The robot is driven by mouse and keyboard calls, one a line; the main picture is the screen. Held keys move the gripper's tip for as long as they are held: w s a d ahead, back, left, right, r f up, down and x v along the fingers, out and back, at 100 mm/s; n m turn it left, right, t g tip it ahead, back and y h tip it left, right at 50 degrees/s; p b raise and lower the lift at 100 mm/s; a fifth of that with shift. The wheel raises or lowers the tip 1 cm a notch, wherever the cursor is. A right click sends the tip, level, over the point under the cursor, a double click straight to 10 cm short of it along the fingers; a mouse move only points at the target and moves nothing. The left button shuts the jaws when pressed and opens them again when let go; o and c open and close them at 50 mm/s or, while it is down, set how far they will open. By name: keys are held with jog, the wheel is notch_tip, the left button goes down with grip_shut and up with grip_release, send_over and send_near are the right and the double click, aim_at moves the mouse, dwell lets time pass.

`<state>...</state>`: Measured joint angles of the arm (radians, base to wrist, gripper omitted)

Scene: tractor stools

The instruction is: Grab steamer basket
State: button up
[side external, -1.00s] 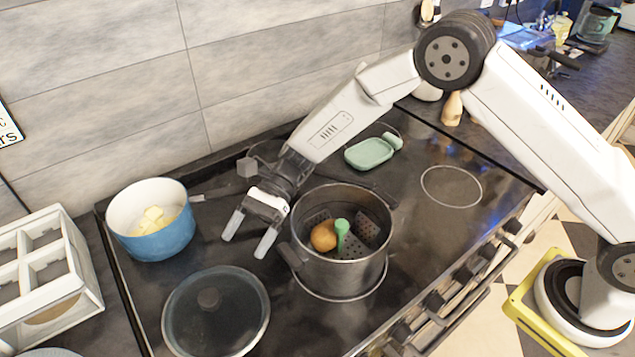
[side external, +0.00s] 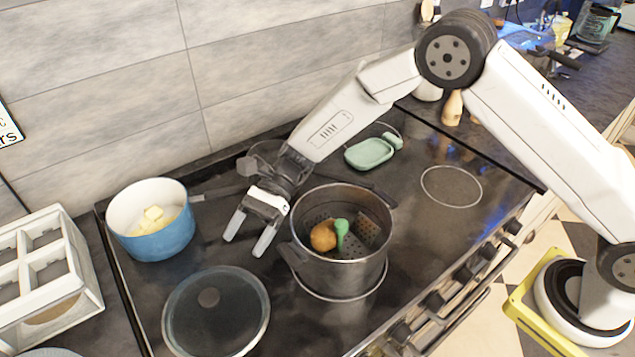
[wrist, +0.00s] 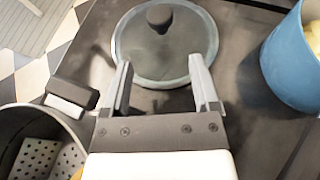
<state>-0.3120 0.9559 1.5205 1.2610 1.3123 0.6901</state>
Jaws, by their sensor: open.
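The steamer basket (side external: 352,223) is a grey perforated insert inside a dark metal pot (side external: 338,272) on the cooktop. It holds a round orange-brown item (side external: 323,236) and has a green piece (side external: 342,233) standing at its middle. In the wrist view, part of the perforated basket (wrist: 38,157) shows at the lower left, cut off by the frame. My gripper (side external: 249,246) is open and empty, to the left of the pot and above the cooktop. In the wrist view its fingers (wrist: 162,88) reach toward the glass lid.
A glass lid (side external: 240,318) with a dark knob lies on the cooktop at front left. A blue pot (side external: 160,243) with yellow pieces stands at left, beside a white rack (side external: 62,240). A green dish (side external: 370,154) lies behind the metal pot. The right burner is clear.

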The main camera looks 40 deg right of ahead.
notch_tip(320, 180, up, 16)
jog(key=a+f+n+t+h, duration=0.2)
jog(key=a+f+t+h, duration=0.4)
jog(key=t, duration=0.5)
jog(key=s+d+r+n+t+h, duration=0.2)
jog(key=s+d+r+h, duration=0.1)
jog(key=s+d+h, duration=0.45)
jog(key=s+d+r+n+t+h, duration=0.2)
jog(key=s+d+n+h, duration=0.1)
jog(key=s+d+h, duration=0.4)
notch_tip(320, 180, down, 11)
jog(key=d+y, duration=0.1)
jog(key=shift+d+r, duration=0.15)
jog(key=shift+d, duration=0.15)
jog(key=shift+w, duration=0.15)
